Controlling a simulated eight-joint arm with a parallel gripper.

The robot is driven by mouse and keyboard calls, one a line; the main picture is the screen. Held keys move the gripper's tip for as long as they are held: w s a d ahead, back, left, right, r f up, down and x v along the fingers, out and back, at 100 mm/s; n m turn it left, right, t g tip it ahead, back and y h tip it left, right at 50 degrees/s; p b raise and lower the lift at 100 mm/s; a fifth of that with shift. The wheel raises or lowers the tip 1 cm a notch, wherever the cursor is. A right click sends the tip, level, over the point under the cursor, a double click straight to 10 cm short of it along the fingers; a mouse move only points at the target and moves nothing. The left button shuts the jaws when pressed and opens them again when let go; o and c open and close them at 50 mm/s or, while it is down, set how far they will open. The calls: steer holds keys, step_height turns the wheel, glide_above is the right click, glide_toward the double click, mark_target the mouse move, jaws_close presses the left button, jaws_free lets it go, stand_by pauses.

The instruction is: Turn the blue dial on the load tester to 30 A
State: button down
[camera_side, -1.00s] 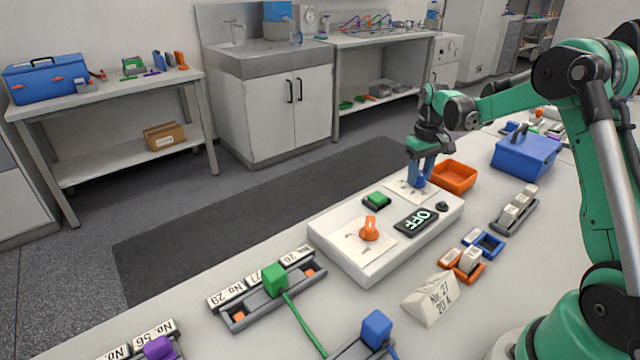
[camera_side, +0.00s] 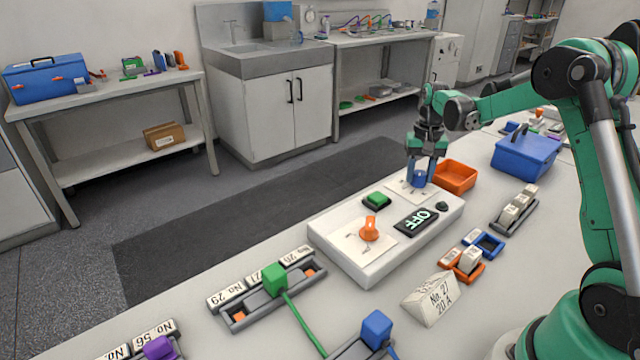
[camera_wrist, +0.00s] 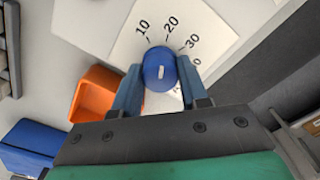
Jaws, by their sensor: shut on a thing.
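The blue dial (camera_wrist: 160,66) is on the white panel of the load tester (camera_side: 359,272); it also shows in the side view (camera_side: 419,180). My gripper (camera_wrist: 159,82) is shut on the dial, with one finger on each side; in the side view my gripper (camera_side: 420,172) points down over the tester's far end. The wrist view shows the scale numbers 10, 20 and 30, and another number partly hidden by a finger. A short pale mark shows on the dial's top. I cannot tell exactly which number it points at.
The tester also carries an orange knob (camera_side: 370,230), a green button (camera_side: 376,199) and a display (camera_side: 416,220) reading OFF. An orange bin (camera_side: 456,177) stands close beside my gripper. A blue box (camera_side: 526,153) is farther right. A card (camera_side: 436,298) reads "20 A".

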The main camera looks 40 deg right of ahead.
mark_target(419, 173)
steer(key=m, duration=0.4)
steer(key=shift+m, duration=0.3)
steer(key=m, duration=0.4)
steer(key=shift+m, duration=0.3)
steer(key=shift+c, duration=2.3)
jaws_free()
steer(key=shift+r, duration=0.1)
steer(key=shift+r, duration=2.75)
steer(key=shift+a, duration=0.1)
